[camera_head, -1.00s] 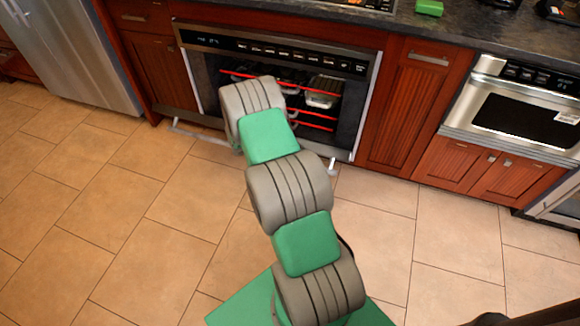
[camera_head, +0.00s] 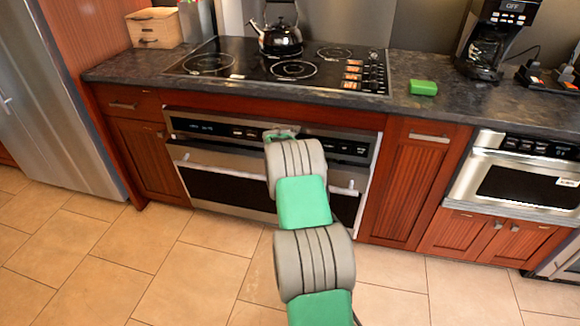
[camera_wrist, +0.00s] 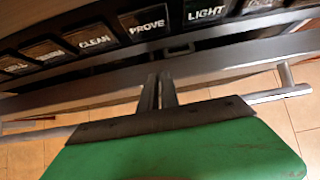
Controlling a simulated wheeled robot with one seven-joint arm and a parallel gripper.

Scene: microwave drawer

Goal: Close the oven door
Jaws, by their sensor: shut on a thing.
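The oven door (camera_head: 215,187) is raised upright, or nearly so, across the oven front below its control panel (camera_head: 225,130). I cannot tell if a narrow gap is left at its top. The door's bar handle (camera_head: 343,190) shows at the right of my arm. In the wrist view the handle (camera_wrist: 282,93) runs across behind my gripper's green body. My gripper (camera_wrist: 158,90) has its two fingers nearly together, at the metal top edge of the door (camera_wrist: 215,66), just below the labelled buttons. In the head view my arm hides the middle of the door and most of the gripper.
A cooktop (camera_head: 285,68) with a kettle (camera_head: 280,38) is on the counter above. A green block (camera_head: 423,87) and a coffee maker (camera_head: 490,45) stand to the right. A microwave (camera_head: 515,180) is at the right and a fridge (camera_head: 62,95) at the left. The tiled floor (camera_head: 150,265) is clear.

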